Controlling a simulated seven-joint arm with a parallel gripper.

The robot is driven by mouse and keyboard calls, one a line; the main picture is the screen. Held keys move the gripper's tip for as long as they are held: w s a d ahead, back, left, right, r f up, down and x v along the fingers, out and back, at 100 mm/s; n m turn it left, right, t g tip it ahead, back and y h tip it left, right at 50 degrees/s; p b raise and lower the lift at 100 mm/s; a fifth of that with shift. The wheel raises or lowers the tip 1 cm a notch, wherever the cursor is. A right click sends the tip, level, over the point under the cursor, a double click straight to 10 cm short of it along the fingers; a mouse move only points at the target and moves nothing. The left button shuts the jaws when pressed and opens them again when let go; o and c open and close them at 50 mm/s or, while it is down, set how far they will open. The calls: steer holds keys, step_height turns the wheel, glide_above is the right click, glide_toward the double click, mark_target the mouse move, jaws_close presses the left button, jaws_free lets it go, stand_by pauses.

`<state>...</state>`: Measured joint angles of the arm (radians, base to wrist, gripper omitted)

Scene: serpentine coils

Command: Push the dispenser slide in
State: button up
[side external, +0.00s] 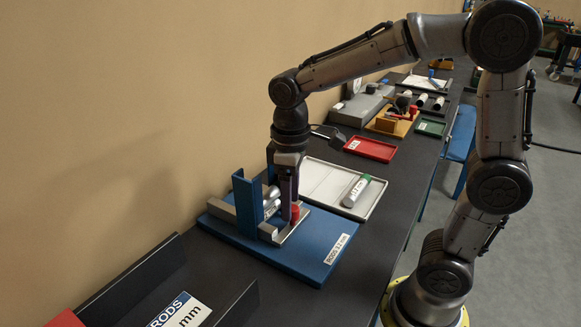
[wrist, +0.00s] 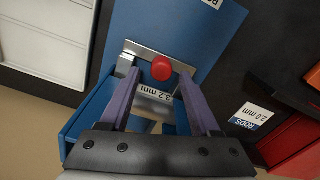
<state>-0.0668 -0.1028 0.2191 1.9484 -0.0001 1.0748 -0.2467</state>
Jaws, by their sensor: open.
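The dispenser has a blue base (side external: 322,234) with a blue upright wall (side external: 243,203), and silver rods (side external: 271,195) lie behind that wall. Its slide is a flat silver plate (wrist: 128,56) with a red knob (wrist: 161,68) standing on it. The knob also shows in the side view (side external: 295,213). My gripper (wrist: 160,80) points down at the slide with its two purple fingers apart, one on each side of the knob. The fingers look clear of the knob, but I cannot tell about light contact. My gripper partly hides the slide and rods in the side view (side external: 287,212).
A red tray (side external: 370,149) is farther back. Dark-walled bins with a RODS label (side external: 182,312) stand in front. The wall is close on the left.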

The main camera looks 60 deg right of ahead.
step_height(320, 180, up, 12)
steer(key=shift+r, duration=0.15)
stand_by(0.4)
steer(key=s+d+m+t, duration=0.1)
steer(key=s+d+t, duration=0.15)
steer(key=s, duration=0.75)
steer(key=s+f+m+t, duration=0.2)
steer(key=s+f+t, duration=0.1)
steer(key=f, duration=0.5)
steer(key=shift+s+a+f+m, duration=0.15)
steer(key=shift+s+a+m, duration=0.1)
steer(key=shift+s+m, duration=0.05)
